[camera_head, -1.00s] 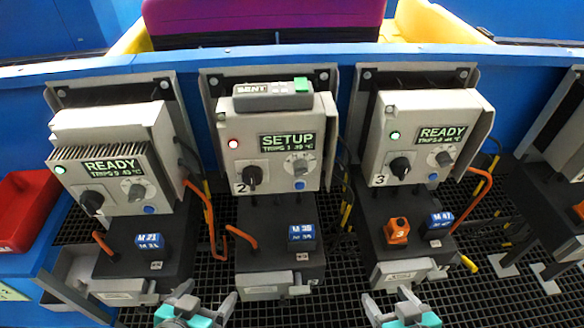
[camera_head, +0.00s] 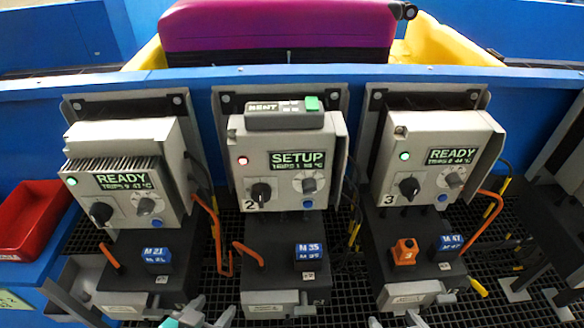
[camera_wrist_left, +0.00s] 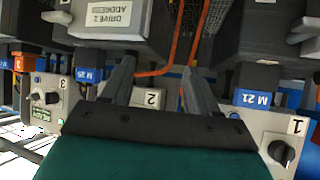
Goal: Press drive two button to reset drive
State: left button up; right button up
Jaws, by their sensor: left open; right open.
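Drive two (camera_head: 286,190) is the middle grey box in the head view. Its screen reads SETUP and a red lamp (camera_head: 243,160) is lit. It has a black knob (camera_head: 261,193), a grey dial with a blue button (camera_head: 308,204) just below it, and the label 2. A grey module with a green end (camera_head: 312,103) sits on its top. My left gripper (camera_head: 208,314) is open and empty at the bottom edge, in front of and below drive two. My right gripper (camera_head: 394,321) is open, barely in view below drive three. The left wrist view shows the left fingers (camera_wrist_left: 152,85) apart.
Drive one (camera_head: 125,180) and drive three (camera_head: 440,165) flank it, both reading READY with green lamps. An orange block (camera_head: 404,251) and orange cables (camera_head: 248,254) stand near the black lower boxes. A red bin (camera_head: 32,218) is at left. Black grating covers the floor.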

pick_arm(q)
jog(key=shift+s+f, duration=0.1)
jog(key=shift+s, duration=0.05)
grip_shut()
dwell(1.0)
